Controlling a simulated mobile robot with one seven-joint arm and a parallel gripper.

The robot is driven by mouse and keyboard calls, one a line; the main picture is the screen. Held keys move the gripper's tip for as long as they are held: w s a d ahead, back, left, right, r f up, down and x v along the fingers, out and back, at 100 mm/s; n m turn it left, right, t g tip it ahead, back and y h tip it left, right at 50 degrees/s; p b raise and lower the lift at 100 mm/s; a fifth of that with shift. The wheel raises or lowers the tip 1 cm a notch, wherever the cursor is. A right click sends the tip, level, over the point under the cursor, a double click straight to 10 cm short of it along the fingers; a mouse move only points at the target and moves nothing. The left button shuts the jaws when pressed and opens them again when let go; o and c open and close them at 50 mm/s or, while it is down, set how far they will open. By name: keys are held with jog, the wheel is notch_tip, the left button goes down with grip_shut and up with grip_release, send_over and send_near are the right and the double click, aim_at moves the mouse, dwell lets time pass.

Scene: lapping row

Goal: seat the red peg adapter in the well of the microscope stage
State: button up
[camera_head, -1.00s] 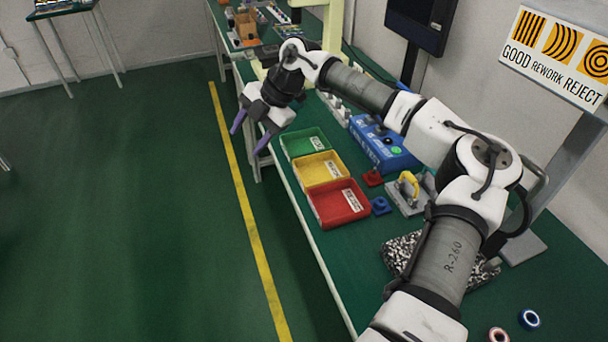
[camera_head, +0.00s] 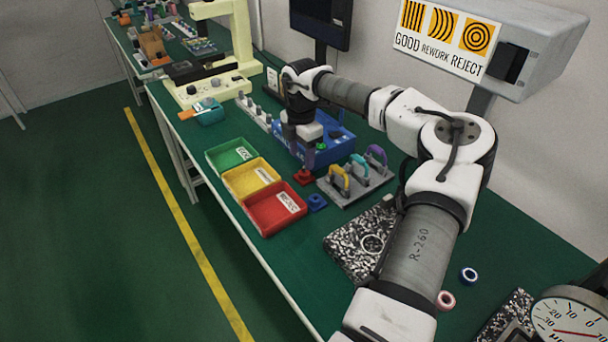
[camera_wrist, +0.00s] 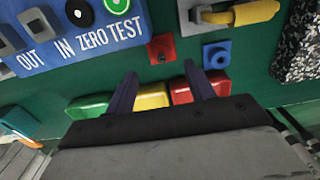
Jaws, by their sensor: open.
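The red peg adapter (camera_head: 303,177) is a small red block on the green bench, right of the trays. In the wrist view the red adapter (camera_wrist: 161,48) lies just ahead of the gap between my purple fingers. My gripper (camera_head: 304,160) points down close to it, open and empty; its fingers also show in the wrist view (camera_wrist: 160,70). I cannot tell the exact height between fingertips and adapter. A cream microscope-like stand (camera_head: 205,88) is farther back along the bench; its stage well cannot be made out.
A blue adapter block (camera_head: 317,203) sits near the red one. Green (camera_head: 217,158), yellow (camera_head: 240,181) and red (camera_head: 262,215) trays line the front edge. A blue tester box (camera_head: 335,135) stands behind, and a rack with coloured handles (camera_head: 345,195) to the right.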

aim_at(304, 167)
jog(key=shift+d+f+p, duration=0.2)
jog(key=shift+f+p, duration=0.25)
jog(key=shift+f, duration=0.9)
jog(key=shift+d+f+p, duration=0.15)
jog(key=shift+f+p, duration=0.3)
jog(key=shift+f, duration=0.9)
grip_shut()
jog(key=shift+r, duration=0.1)
jog(key=shift+r, duration=0.15)
notch_tip(304, 167, up, 20)
jog(key=b, duration=0.3)
jog(key=shift+w, duration=0.15)
